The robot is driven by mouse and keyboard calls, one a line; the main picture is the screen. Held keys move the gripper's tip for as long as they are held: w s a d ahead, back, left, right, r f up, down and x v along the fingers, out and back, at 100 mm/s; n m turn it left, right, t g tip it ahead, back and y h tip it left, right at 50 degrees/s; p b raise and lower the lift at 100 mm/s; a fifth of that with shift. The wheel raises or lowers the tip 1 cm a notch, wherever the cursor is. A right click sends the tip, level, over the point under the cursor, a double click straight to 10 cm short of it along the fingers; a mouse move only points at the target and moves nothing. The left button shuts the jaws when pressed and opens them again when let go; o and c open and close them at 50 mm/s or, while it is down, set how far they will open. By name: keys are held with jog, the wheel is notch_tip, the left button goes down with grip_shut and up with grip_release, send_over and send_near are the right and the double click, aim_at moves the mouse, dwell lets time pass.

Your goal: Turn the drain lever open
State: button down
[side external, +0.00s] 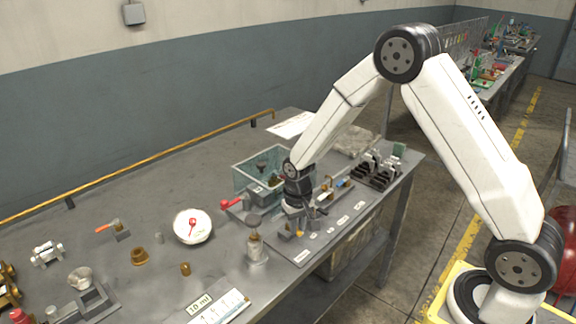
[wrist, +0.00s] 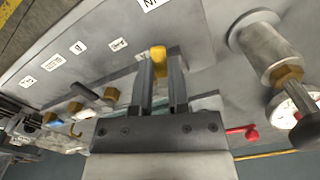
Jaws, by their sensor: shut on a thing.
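My gripper (side external: 296,217) points down at the labelled plate on the bench. In the wrist view my gripper (wrist: 161,68) is shut on a yellow handle (wrist: 158,54), which shows between the fingertips. A bit of the yellow handle (side external: 300,233) also shows below the gripper in the side view. Its base is mostly hidden by the fingers. A red-handled lever (side external: 231,203) stands by the clear tank (side external: 243,181), left of the gripper; a red handle (wrist: 243,131) shows in the wrist view too. No readable label tells which one is the drain lever.
A metal post with a round dark top (side external: 256,243) stands close to the left of my gripper. Brass fittings (wrist: 111,94) sit along the labelled plate (side external: 275,250).

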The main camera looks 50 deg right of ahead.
jog(key=shift+d+n, duration=0.4)
jog(key=shift+n, duration=0.65)
jog(key=shift+d+n, duration=0.35)
jog(key=shift+n, duration=0.7)
jog(key=c, duration=0.6)
grip_release()
jog(key=shift+s, duration=0.1)
jog(key=shift+r, duration=0.1)
jog(key=shift+r, duration=3.85)
jog(key=s+a+r+t, duration=0.1)
jog(key=s, duration=0.4)
jog(key=s+a+r, duration=0.1)
jog(key=s, duration=0.4)
jog(key=s+a+t, duration=0.1)
jog(key=s, duration=0.4)
jog(key=shift+r+t, duration=0.3)
jog(key=shift+r, duration=0.1)
